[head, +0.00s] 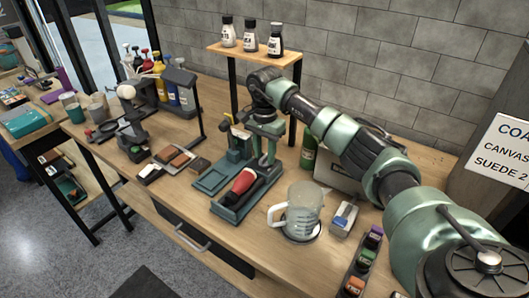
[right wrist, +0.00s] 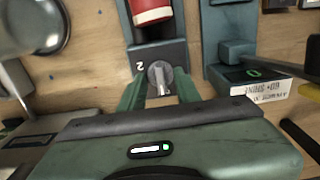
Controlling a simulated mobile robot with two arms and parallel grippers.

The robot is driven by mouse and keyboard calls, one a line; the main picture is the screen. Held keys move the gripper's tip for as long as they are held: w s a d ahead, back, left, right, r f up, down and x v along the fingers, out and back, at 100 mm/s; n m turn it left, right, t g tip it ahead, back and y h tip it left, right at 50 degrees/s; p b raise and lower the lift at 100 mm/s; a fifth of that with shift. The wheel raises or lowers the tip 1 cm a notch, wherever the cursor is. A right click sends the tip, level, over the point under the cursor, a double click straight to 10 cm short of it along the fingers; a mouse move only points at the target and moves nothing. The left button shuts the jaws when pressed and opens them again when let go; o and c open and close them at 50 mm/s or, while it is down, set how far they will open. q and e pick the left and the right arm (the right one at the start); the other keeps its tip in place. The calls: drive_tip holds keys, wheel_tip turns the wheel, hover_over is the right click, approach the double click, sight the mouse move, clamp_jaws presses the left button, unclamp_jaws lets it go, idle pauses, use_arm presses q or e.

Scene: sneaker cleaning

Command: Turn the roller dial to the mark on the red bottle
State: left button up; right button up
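The red bottle (head: 241,184) lies in a dark green holder (head: 230,214) on the workbench in the head view. Its red end with a pale rim also shows at the top of the right wrist view (right wrist: 151,10). A round grey dial (right wrist: 160,76) with a raised bar sits on the holder below it, beside a white "2". My right gripper (right wrist: 160,88) is over the dial, one green finger on each side, with a gap visible to the raised bar. Whether the fingertips touch the dial's rim is unclear. The left gripper is not in view.
A glass jug (head: 301,212) stands close to the right of the holder. A second green station with a box (right wrist: 262,91) is beside the dial in the wrist view. Brushes (head: 177,158) lie to the left. Bottles (head: 249,36) stand on a raised shelf behind.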

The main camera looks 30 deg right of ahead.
drive_tip(key=c, duration=0.6)
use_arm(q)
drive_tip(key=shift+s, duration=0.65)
use_arm(e)
clamp_jaws()
drive_tip(key=shift+m, duration=0.3)
drive_tip(key=m, duration=0.4)
drive_tip(key=shift+r+m, duration=0.1)
drive_tip(key=shift+m, duration=0.2)
drive_tip(key=m+p, duration=0.1)
drive_tip(key=m, duration=0.4)
drive_tip(key=shift+m, duration=0.3)
drive_tip(key=m+p, duration=0.1)
drive_tip(key=m, duration=0.5)
use_arm(q)
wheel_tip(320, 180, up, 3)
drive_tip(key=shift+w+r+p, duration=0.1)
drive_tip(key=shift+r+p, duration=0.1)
drive_tip(key=shift+p, duration=0.55)
use_arm(e)
drive_tip(key=m, duration=0.7)
drive_tip(key=shift+w, duration=0.1)
drive_tip(key=shift+r, duration=0.1)
